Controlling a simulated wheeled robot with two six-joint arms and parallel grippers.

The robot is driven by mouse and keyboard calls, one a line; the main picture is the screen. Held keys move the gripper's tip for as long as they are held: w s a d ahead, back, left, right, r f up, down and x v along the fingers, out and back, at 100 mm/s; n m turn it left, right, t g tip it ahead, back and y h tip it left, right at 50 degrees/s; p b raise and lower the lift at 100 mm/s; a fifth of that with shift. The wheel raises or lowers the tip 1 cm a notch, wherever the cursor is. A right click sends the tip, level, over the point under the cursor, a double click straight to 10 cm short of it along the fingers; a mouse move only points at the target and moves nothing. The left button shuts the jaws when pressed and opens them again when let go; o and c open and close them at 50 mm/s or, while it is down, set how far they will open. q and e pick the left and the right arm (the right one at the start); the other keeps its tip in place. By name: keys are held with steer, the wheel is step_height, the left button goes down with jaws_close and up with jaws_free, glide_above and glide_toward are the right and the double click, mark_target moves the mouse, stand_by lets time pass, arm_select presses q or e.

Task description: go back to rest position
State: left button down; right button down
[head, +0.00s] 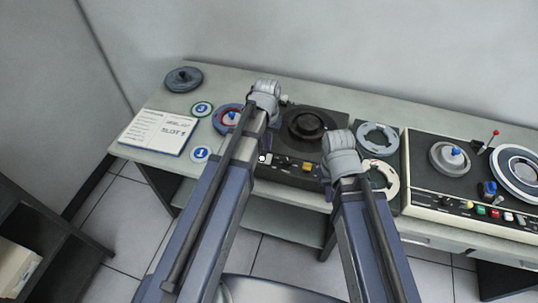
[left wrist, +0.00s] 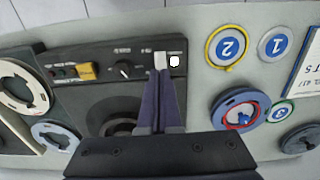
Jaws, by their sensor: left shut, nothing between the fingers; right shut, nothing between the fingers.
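My left gripper (left wrist: 160,100) is shut and empty in the left wrist view. Its fingers lie together over the front panel of the black tape deck (left wrist: 100,95), beside a white button (left wrist: 175,60); I cannot tell whether they touch it. In the head view the left arm mostly hides this gripper, near the deck's left end. My right gripper (head: 327,191) is shut and mostly hidden beneath its grey wrist joint, at the right side of the black deck (head: 325,98).
A cream-edged console (head: 430,196) with coloured buttons and a red-topped lever stands right. A dark shelf (head: 35,225) stands lower left.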

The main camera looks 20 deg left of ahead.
arm_select(q)
steer(key=s+d+m+y, duration=0.1)
steer(key=s+d+m, duration=0.2)
steer(key=s+d, duration=0.7)
steer(key=s, duration=0.4)
steer(key=shift+s+d, duration=0.2)
steer(key=shift+d, duration=0.05)
